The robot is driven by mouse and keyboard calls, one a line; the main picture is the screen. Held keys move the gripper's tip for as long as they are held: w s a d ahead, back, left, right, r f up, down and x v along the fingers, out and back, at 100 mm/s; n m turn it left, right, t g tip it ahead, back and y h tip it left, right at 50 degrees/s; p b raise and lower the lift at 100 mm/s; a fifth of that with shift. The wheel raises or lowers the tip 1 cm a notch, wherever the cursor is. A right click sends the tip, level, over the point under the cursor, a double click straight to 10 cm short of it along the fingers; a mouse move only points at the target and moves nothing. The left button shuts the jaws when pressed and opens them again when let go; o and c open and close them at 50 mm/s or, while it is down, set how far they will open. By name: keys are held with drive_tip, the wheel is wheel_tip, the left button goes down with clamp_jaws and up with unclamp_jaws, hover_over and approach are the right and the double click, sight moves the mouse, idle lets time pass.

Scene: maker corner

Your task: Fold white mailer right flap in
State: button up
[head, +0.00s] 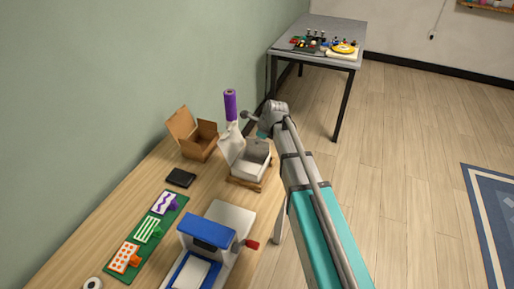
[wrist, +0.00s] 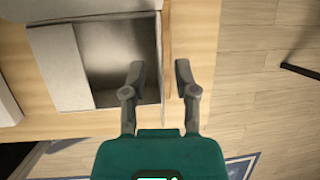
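The white mailer (head: 256,164) stands near the far end of the workbench with its lid raised at the left. In the wrist view the mailer (wrist: 60,68) shows a pale panel across its left part and a shaded, open interior beside it. Its right flap (wrist: 166,50) appears as a thin, near edge-on strip along the right side, not folded over the opening. My gripper (wrist: 160,76) is open, one finger on each side of that strip's line. Whether a finger touches the flap I cannot tell.
A brown open box (head: 197,146) and a purple roll (head: 230,105) stand by the mailer. A black item (head: 181,178), a green mat (head: 122,268) with patterned pieces and a blue-and-white press (head: 207,232) lie nearer. Open floor (head: 400,150) is right of the bench.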

drive_tip(key=shift+b+x, duration=0.65)
drive_tip(key=shift+x, duration=0.4)
clamp_jaws()
